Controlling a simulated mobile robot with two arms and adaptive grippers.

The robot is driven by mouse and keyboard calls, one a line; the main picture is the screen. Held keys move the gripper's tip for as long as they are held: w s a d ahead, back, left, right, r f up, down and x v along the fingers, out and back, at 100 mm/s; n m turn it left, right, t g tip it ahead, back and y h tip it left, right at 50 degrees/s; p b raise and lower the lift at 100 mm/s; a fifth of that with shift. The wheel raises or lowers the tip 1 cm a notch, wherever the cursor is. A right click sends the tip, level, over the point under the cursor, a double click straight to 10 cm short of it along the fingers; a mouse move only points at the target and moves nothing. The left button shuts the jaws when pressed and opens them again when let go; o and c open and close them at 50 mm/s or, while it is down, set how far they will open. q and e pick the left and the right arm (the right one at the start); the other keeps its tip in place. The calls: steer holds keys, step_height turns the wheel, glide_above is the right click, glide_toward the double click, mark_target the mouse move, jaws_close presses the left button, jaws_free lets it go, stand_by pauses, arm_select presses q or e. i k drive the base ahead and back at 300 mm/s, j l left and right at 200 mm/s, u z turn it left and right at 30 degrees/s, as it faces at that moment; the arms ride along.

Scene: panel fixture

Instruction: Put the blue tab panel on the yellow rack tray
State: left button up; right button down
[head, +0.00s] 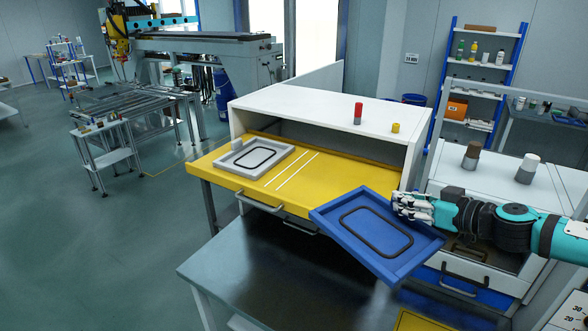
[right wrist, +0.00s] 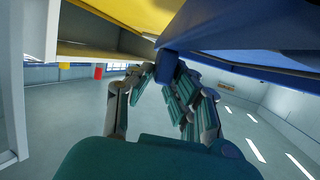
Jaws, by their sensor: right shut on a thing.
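The blue tab panel (head: 376,232), a shallow blue tray shape with a black ring in it, is held tilted at the front right of the yellow rack tray (head: 235,181). My right gripper (head: 412,207) is shut on the panel's right-hand edge. In the right wrist view the fingers (right wrist: 168,85) close around a blue tab under the panel (right wrist: 240,35). The panel's upper left part overlaps the yellow tray's front right corner in the picture; I cannot tell whether they touch. The yellow tray is pulled out of the white cabinet. My left gripper is not in view.
A grey panel (head: 232,166) with a black ring lies on the yellow tray's left part. Two white strips (head: 291,172) lie right of it; the right part looks clear. The white cabinet top (head: 300,102) overhangs the back. A dark table (head: 280,270) stands below.

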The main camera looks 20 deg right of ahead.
mark_target(333, 183)
steer(key=i+j, duration=0.15)
steer(key=i, duration=0.4)
steer(key=i+l+u, duration=0.1)
steer(key=i+l, duration=0.35)
steer(key=l, duration=0.1)
